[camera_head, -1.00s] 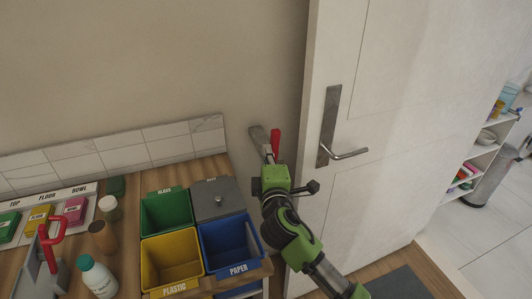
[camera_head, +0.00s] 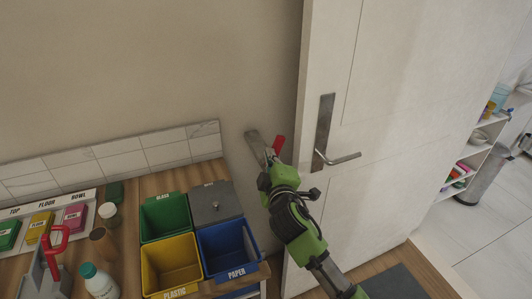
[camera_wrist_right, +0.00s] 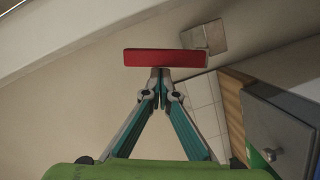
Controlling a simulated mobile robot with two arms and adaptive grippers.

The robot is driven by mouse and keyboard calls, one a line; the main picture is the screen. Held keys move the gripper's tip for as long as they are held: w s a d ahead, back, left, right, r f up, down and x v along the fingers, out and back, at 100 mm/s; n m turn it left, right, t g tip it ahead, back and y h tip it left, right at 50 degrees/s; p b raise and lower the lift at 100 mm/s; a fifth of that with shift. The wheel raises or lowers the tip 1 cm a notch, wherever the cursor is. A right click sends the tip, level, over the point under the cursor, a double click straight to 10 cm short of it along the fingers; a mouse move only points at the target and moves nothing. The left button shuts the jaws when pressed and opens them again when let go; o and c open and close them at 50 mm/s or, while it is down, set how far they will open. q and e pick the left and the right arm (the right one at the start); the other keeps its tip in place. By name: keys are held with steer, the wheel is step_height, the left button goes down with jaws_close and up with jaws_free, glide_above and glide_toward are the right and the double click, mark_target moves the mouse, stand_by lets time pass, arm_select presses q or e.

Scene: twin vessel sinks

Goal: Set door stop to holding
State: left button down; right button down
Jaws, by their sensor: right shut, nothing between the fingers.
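The door stop is on the wall beside the open door's edge, with a grey metal plate (camera_head: 255,143) and a red lever (camera_head: 278,145). In the head view the lever leans to the right at its top. In the right wrist view the red part (camera_wrist_right: 165,57) lies crosswise just beyond my fingertips, with the grey plate (camera_wrist_right: 206,38) behind it. My right gripper (camera_head: 269,163) is shut and empty, right at the lever's lower end. Its fingertips also show in the wrist view (camera_wrist_right: 160,76); I cannot tell if they touch the lever. My left gripper is out of view.
The white door (camera_head: 400,110) with its metal handle (camera_head: 325,135) stands right of my arm. Left are a green bin (camera_head: 165,217), yellow bin (camera_head: 172,265), blue bin (camera_head: 227,245) and grey lidded bin (camera_head: 214,203). Bottles and a red-handled device (camera_head: 50,262) stand on the counter.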

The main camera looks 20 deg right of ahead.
steer(key=d+m+y+p, duration=0.1)
steer(key=d+m+p, duration=0.2)
steer(key=m, duration=0.1)
steer(key=shift+g+p, duration=0.3)
steer(key=shift+d+f+m+y+p, duration=0.4)
steer(key=shift+d+f+m+p, duration=0.3)
steer(key=shift+d+m+p, duration=0.35)
steer(key=shift+f, duration=0.15)
steer(key=shift+w, duration=0.1)
